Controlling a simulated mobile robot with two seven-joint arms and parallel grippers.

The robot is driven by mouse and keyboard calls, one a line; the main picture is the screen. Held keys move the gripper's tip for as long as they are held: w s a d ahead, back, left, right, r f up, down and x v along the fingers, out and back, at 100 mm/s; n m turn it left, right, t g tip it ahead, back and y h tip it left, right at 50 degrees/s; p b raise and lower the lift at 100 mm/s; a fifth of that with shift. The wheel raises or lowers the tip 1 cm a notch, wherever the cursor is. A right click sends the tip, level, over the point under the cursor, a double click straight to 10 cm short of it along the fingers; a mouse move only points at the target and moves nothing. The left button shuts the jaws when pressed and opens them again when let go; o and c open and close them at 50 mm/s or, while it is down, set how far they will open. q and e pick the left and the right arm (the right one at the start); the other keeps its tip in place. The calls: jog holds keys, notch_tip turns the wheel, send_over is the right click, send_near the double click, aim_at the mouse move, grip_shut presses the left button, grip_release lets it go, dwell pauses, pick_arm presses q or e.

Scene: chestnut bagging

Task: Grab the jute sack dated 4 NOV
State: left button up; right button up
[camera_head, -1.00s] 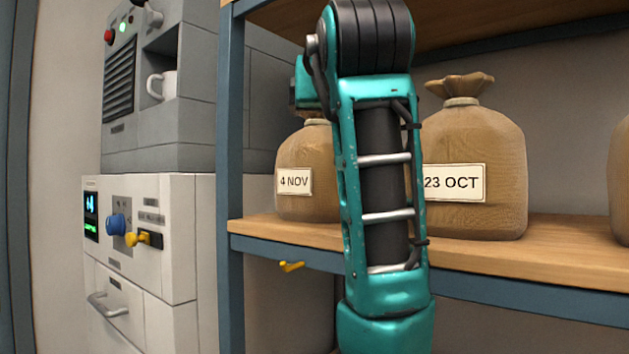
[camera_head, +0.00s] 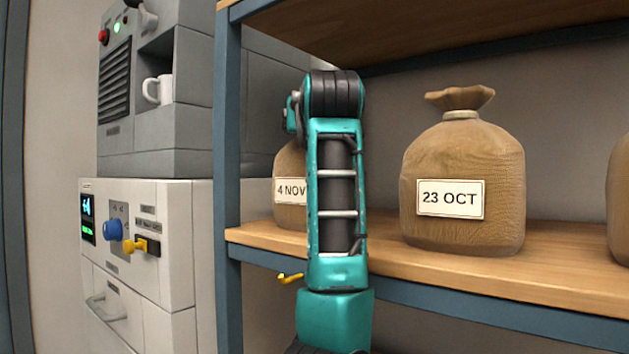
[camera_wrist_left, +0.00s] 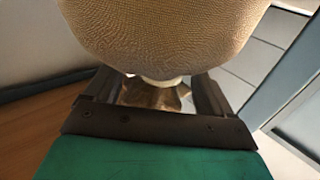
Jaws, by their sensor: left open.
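The jute sack labelled 4 NOV (camera_head: 288,168) stands on the wooden shelf at its left end. My left arm hides its right part and top in the head view. A tan sack body (camera_wrist_left: 165,35) fills the top of the left wrist view, upside down, with its label out of sight. My left gripper (camera_wrist_left: 153,85) is open, with one finger on each side of that sack's pale neck tie and gathered top (camera_wrist_left: 152,96). Contact cannot be told. My right gripper is not in view.
A sack labelled 23 OCT (camera_head: 462,185) stands to the right, and part of another (camera_head: 619,190) at the right edge. A blue shelf post (camera_head: 228,150) is close left of the 4 NOV sack. An upper shelf board (camera_head: 400,30) hangs above. A grey machine (camera_head: 150,240) stands left.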

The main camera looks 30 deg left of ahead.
pick_arm(q)
jog(key=shift+w+a, duration=0.3)
jog(key=shift+w, duration=0.1)
grip_shut()
dwell(0.5)
jog(key=shift+r, duration=0.15)
